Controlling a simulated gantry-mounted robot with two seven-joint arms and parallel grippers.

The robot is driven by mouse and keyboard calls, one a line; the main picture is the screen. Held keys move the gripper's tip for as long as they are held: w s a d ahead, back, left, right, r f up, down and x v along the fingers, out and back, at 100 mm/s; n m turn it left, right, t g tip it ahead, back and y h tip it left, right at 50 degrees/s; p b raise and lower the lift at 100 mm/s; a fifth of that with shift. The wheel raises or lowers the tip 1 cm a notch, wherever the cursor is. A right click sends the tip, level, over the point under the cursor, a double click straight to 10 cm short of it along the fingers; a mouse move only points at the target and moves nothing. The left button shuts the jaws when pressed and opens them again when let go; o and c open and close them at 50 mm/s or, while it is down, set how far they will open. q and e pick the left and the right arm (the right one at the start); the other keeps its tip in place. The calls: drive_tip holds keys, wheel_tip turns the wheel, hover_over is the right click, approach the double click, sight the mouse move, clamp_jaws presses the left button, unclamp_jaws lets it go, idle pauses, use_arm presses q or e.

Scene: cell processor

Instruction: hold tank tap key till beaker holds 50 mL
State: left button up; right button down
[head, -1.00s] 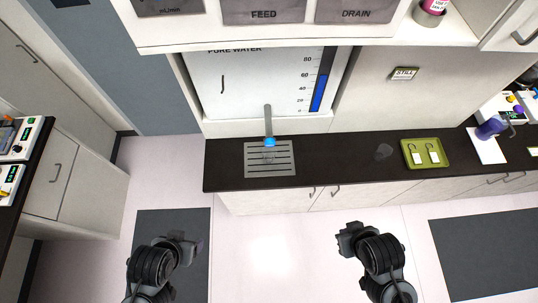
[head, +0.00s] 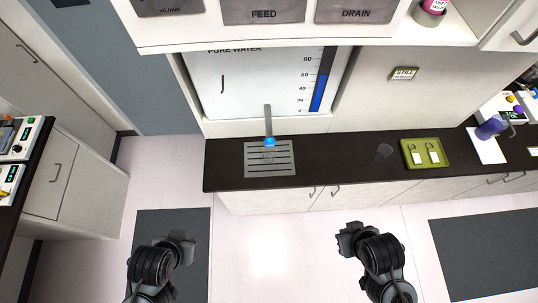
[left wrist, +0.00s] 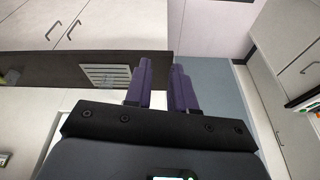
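The pure water tank (head: 235,85) is set in the back wall, with a blue level column (head: 319,93) on its front scale. Its grey tap (head: 267,120) ends in a bright blue part (head: 269,142) above a slotted drain grate (head: 256,169). A faint clear shape, perhaps the beaker (head: 269,156), is on the grate below it; its contents are unreadable. My left gripper (head: 184,246) is well short of the counter and empty; in the left wrist view its purple fingers (left wrist: 163,82) stand apart. My right gripper (head: 346,236) is also short of the counter; its fingers are unclear.
A dim clear object (head: 384,151) stands on the dark counter (head: 335,160). A green tray (head: 408,147) with two tagged items is right of it. A purple object (head: 490,128) is farther right. Shelving overhangs the tank. The floor before the counter is clear.

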use_arm(q)
drive_tip(key=shift+a, duration=0.15)
clamp_jaws()
idle(0.6)
idle(0.5)
